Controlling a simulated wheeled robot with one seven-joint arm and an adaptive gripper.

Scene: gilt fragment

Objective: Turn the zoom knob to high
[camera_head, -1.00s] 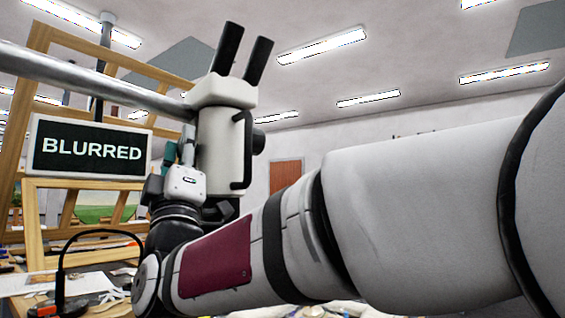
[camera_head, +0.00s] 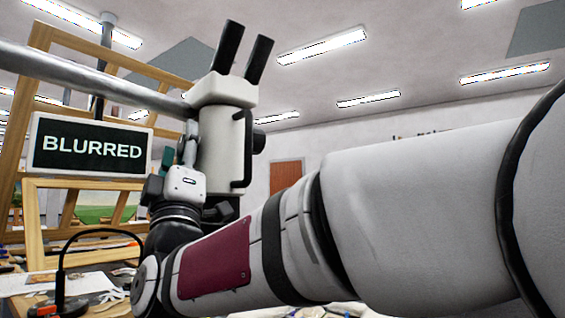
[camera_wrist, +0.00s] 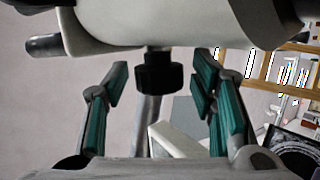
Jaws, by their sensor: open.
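The white microscope (camera_head: 224,140) hangs from a metal bar and has two black eyepieces. Its sign (camera_head: 91,147) reads BLURRED. In the wrist view, a black knob (camera_wrist: 160,75) sticks out of the microscope's pale body (camera_wrist: 150,22); I cannot read any zoom marking on it. My gripper (camera_wrist: 160,74) is open, with one teal-padded finger on each side of the knob in that view. I see gaps between the knob and both fingers. In the head view, my gripper (camera_head: 180,145) is close to the left side of the microscope, and the knob cannot be made out there.
Wooden frames (camera_head: 85,184) stand behind the sign on the left. A thin black gooseneck (camera_head: 62,268) rises from the cluttered table (camera_head: 35,299) at lower left. The metal bar (camera_head: 85,75) crosses above the sign.

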